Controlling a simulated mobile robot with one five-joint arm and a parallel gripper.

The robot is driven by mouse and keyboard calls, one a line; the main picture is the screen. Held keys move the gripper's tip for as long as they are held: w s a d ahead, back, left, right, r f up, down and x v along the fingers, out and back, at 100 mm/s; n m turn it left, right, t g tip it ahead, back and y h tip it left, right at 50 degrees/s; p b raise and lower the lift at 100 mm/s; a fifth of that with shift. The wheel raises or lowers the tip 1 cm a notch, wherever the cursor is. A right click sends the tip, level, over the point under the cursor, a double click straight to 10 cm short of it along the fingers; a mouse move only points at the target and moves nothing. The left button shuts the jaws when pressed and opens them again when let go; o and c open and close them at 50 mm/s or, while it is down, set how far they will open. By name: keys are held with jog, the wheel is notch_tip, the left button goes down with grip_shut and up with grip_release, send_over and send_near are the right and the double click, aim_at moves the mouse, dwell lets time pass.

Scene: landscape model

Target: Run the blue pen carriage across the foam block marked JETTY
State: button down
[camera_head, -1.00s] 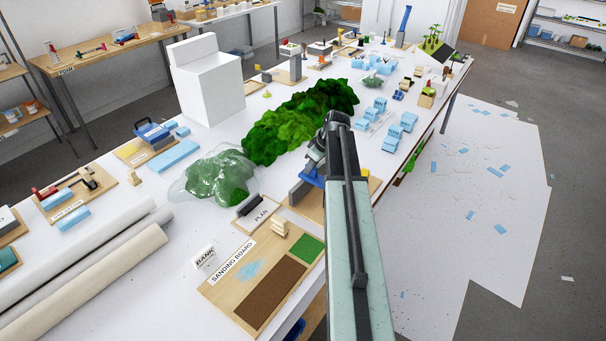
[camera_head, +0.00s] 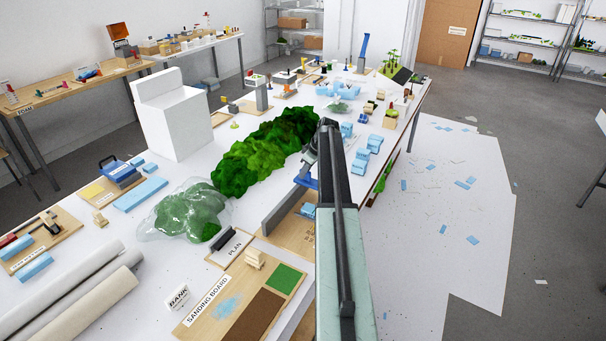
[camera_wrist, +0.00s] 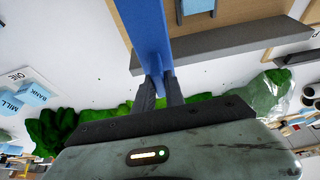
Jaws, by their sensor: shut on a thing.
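The blue pen carriage (camera_wrist: 150,35) is a flat blue bar in the wrist view. My gripper (camera_wrist: 160,88) is shut on its near end. In the head view a small part of the carriage (camera_head: 304,183) shows beside my arm. It is over the grey rail (camera_head: 286,203) of a wooden board (camera_head: 290,236). A light blue foam block (camera_head: 308,210) lies on that board, partly hidden by my arm. The block also shows at the top edge of the wrist view (camera_wrist: 197,6), right of the carriage. No JETTY lettering is readable, and I cannot tell if the carriage touches the block.
A green hill model (camera_head: 262,150) and a plastic-wrapped green lump (camera_head: 188,212) lie left of the board. Light blue house blocks (camera_head: 362,160) stand beyond my arm.

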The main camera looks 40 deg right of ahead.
aim_at(311, 181)
jog(key=c, duration=1.4)
grip_release()
jog(key=p+v, duration=0.7)
jog(key=v, duration=0.1)
jog(key=shift+f, duration=0.1)
